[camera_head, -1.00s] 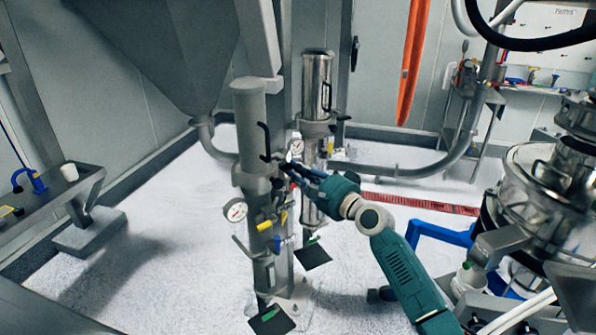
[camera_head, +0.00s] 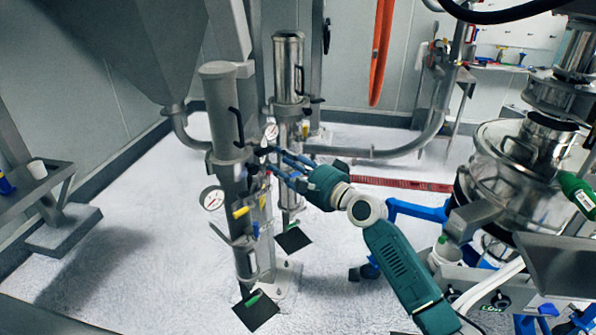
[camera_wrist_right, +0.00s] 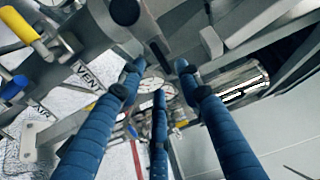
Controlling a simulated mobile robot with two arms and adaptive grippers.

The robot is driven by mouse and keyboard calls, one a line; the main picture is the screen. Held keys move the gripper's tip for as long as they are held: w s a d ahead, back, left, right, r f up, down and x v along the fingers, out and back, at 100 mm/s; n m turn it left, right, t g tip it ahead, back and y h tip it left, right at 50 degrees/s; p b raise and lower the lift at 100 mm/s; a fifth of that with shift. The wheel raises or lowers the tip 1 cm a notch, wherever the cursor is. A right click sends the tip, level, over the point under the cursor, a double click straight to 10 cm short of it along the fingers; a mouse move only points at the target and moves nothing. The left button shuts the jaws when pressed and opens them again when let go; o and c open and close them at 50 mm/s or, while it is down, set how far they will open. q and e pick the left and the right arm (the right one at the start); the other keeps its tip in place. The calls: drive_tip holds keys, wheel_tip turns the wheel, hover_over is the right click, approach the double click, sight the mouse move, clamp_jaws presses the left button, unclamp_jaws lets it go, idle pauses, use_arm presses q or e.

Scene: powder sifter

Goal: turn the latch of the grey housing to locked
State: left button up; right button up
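The grey housing (camera_head: 224,122) is a tall dull-grey cylinder standing left of a similar shiny steel housing (camera_head: 288,72). My right gripper (camera_head: 268,162) reaches in from the right, its fingertips beside the grey housing's collar below the black handle (camera_head: 237,127). In the right wrist view, the three blue fingers of my right gripper (camera_wrist_right: 160,77) are spread apart near dark fittings on the housing. A short dark piece (camera_wrist_right: 160,54), possibly the latch, lies just beyond the fingertips. I cannot tell whether they touch it, or the latch's setting. My left gripper is not in view.
A round gauge (camera_head: 212,198) and a yellow-handled valve (camera_head: 241,212) sit low on the grey housing's front. A steel sifter (camera_head: 515,180) stands at the right. A shelf (camera_head: 35,185) is at the left. The pale floor between is mostly clear.

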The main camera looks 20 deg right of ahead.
drive_tip(key=v, duration=0.7)
drive_tip(key=shift+s+d, duration=0.15)
drive_tip(key=shift+s, duration=0.25)
drive_tip(key=shift+f, duration=0.1)
drive_tip(key=s+d+f+n+g+h+b, duration=0.1)
drive_tip(key=s+f+g+h, duration=0.15)
drive_tip(key=f, duration=1.05)
drive_tip(key=s+d+f+n+g+h, duration=0.1)
drive_tip(key=s+d+f+g, duration=0.15)
drive_tip(key=f, duration=1.05)
drive_tip(key=s+d+f+n+g+h+b, duration=0.1)
drive_tip(key=s+f+n, duration=0.15)
drive_tip(key=f, duration=1.15)
drive_tip(key=s+a+f+n+g+h, duration=0.1)
drive_tip(key=s+a+f+n+g, duration=0.2)
drive_tip(key=s+f, duration=1.35)
drive_tip(key=s+a+f+n+g, duration=0.2)
drive_tip(key=s+f, duration=0.4)
drive_tip(key=s, duration=0.5)
drive_tip(key=s+a+f+n+g+b, duration=0.1)
drive_tip(key=s+f+n, duration=0.3)
drive_tip(key=s, duration=0.7)
drive_tip(key=s+a+f+n+g+b, duration=0.1)
drive_tip(key=s+a+f+n+g, duration=0.1)
drive_tip(key=s+f, duration=0.5)
drive_tip(key=s+n+g+h, duration=0.1)
drive_tip(key=s, duration=0.4)
drive_tip(key=shift+a+f+g, duration=0.35)
drive_tip(key=shift+f+g, duration=0.05)
